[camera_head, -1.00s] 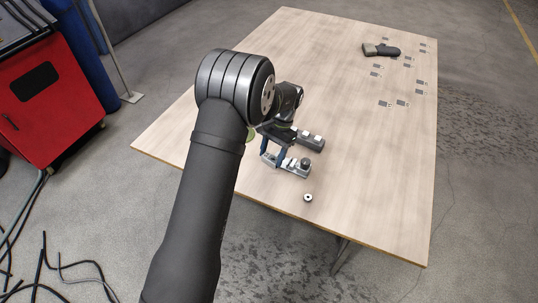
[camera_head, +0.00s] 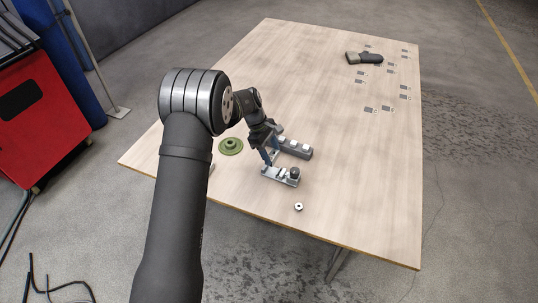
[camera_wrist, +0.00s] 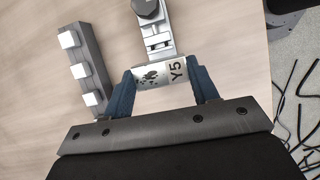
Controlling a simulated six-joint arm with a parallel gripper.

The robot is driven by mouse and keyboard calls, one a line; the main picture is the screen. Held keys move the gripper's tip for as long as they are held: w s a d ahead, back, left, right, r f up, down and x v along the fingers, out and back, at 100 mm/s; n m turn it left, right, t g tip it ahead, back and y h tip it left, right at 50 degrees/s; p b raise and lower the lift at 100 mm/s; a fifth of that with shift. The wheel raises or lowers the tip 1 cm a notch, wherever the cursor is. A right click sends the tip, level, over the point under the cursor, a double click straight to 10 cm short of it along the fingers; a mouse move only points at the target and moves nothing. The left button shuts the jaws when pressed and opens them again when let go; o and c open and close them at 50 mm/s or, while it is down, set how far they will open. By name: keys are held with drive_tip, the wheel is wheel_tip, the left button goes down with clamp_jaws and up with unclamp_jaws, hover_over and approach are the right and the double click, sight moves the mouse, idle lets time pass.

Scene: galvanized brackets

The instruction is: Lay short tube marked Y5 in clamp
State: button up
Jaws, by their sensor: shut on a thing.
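The short tube marked Y5 (camera_wrist: 152,75) is white with black print and lies crosswise between the blue fingers of my gripper (camera_wrist: 165,80). My gripper is shut on it. In the head view my gripper (camera_head: 269,157) is just above the left part of the clamp, and the tube cannot be made out. The clamp (camera_head: 281,176) is a light metal piece with a dark round knob at its right end. In the wrist view the clamp (camera_wrist: 158,38) extends beyond the tube, its near end partly hidden. I cannot tell whether the tube touches the clamp.
A grey bar with white blocks (camera_head: 296,149) lies close behind the clamp, and beside my left finger in the wrist view (camera_wrist: 87,62). A green flanged disc (camera_head: 231,146) lies left. A small ring (camera_head: 298,207) lies in front. Several tags and a dark-grey object (camera_head: 365,57) lie far right.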

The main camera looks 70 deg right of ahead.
drive_tip(key=shift+f, duration=3.3)
drive_tip(key=o, duration=1.1)
drive_tip(key=shift+c, duration=0.2)
drive_tip(key=v, duration=1.7)
drive_tip(key=shift+r, duration=0.2)
